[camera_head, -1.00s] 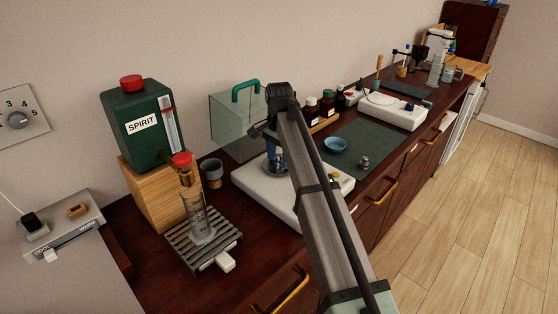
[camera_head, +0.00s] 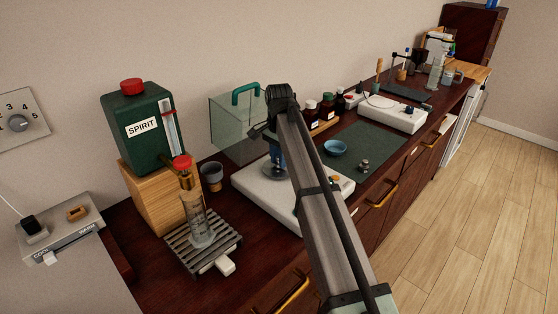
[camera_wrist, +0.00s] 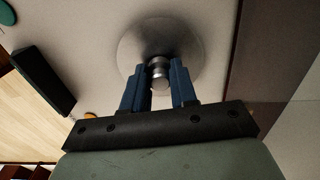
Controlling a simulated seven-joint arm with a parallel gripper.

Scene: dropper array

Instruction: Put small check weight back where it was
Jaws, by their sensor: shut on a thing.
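My gripper (camera_wrist: 157,68) is shut on a small metal check weight (camera_wrist: 159,76), its blue fingers on either side of it. The weight is over a round metal pan (camera_wrist: 128,48) on the white balance (camera_head: 250,187); I cannot tell whether it touches the pan. In the head view my gripper (camera_head: 277,162) points down over the balance, and my arm hides part of the balance. Another metal weight (camera_head: 363,165) stands on the dark green mat (camera_head: 372,138), near a blue dish (camera_head: 335,148).
A clear case with a green handle (camera_head: 246,91) stands behind the balance. A green spirit container (camera_head: 142,128), a grey cup (camera_head: 211,176) and a glass cylinder on a slatted rack (camera_head: 197,252) stand to the left. Brown bottles (camera_head: 327,106) stand behind the mat.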

